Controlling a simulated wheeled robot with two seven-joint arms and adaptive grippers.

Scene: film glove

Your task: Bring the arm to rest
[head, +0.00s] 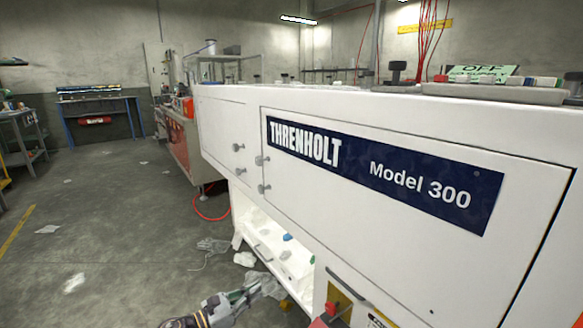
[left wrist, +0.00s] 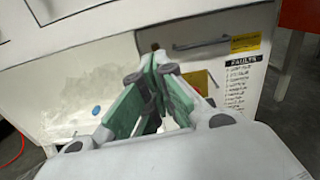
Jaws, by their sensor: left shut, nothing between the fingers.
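My left gripper (head: 270,283) comes in at the bottom of the head view, in front of the lower part of a white machine (head: 400,170) labelled "THRENHOLT Model 300". In the left wrist view the gripper's green-padded fingers (left wrist: 158,118) point toward the machine's lower front. The gripper is shut, with nothing held. My right gripper does not show in either view.
An open lower bay (head: 270,240) of the machine holds several small items. Crumpled clear film (head: 212,245) and scraps lie on the concrete floor. A blue-legged bench (head: 100,105) stands far back. The floor at left is mostly clear.

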